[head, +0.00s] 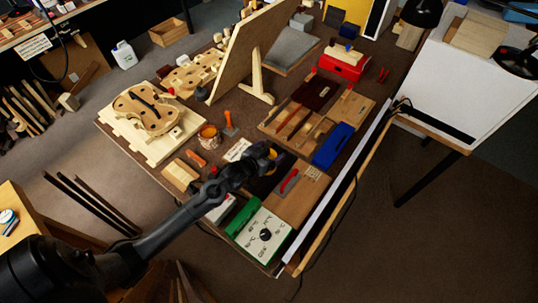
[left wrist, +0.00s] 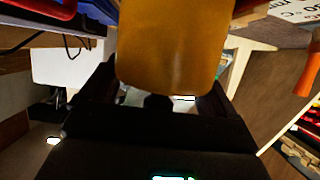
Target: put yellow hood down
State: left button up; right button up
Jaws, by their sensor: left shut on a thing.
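The yellow hood (left wrist: 175,45) fills the top middle of the left wrist view as a smooth orange-yellow surface with rounded lower corners. My left gripper (head: 266,157) is shut on it, with dark fingers on both sides in the left wrist view. In the head view the gripper is over the near middle of the bench, and only a small yellow part shows by the fingers. The arm hides most of the hood there. I cannot tell whether the hood touches the bench. My right gripper is in neither view.
The brown bench (head: 215,108) is crowded. A red-handled tool (head: 289,182), a blue box (head: 333,145), a green-and-white control box (head: 262,236) and a jar (head: 209,136) are near the gripper. A violin body (head: 146,108) lies at left. A leaning board (head: 250,50) stands behind.

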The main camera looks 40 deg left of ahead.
pick_arm(q)
jog(key=shift+f, duration=0.8)
jog(key=shift+f, duration=0.15)
jog(key=o, duration=0.9)
